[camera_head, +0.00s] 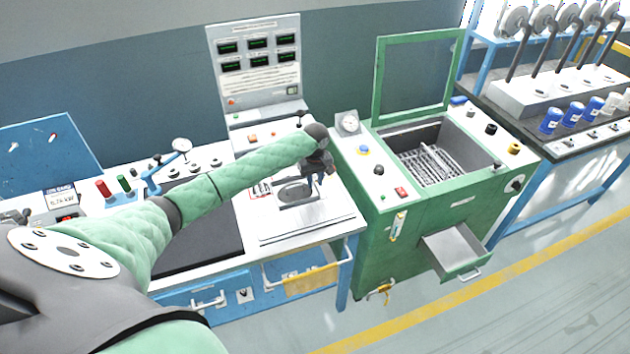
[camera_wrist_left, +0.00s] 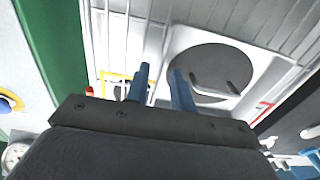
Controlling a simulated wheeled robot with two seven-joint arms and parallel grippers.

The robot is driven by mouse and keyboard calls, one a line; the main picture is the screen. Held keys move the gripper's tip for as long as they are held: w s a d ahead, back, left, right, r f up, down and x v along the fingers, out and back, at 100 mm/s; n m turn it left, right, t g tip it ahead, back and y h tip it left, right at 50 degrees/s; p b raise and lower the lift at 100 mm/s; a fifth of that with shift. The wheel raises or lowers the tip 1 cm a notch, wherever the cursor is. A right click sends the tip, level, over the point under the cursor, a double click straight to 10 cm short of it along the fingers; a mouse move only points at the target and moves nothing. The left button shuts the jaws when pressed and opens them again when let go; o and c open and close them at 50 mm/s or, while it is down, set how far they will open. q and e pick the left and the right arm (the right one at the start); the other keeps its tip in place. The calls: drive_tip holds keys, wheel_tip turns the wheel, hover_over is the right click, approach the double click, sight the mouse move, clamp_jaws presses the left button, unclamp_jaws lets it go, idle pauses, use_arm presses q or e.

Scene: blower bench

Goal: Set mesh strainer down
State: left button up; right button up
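A round dark-grey disc in a pale, flat frame (camera_head: 297,193) lies on the white bench top below my left gripper (camera_head: 318,168). In the left wrist view the disc (camera_wrist_left: 213,62) is smooth and grey, with its pale surround on the bench. I cannot tell for sure whether it is the mesh strainer; no mesh shows on it. In the left wrist view my left gripper (camera_wrist_left: 160,75) has its two blue fingers a little apart, with nothing visible between them. The fingertips are beside the disc's left edge. My right gripper is not in view.
A green machine (camera_head: 400,225) with a raised frame lid and a wire basket (camera_head: 432,165) inside stands right of the bench. An instrument panel (camera_head: 258,65) rises behind. A metal drawer (camera_head: 455,252) juts from the machine's front. Floor at the lower right is free.

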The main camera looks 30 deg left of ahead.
use_arm(q)
drive_tip(key=shift+r, duration=0.1)
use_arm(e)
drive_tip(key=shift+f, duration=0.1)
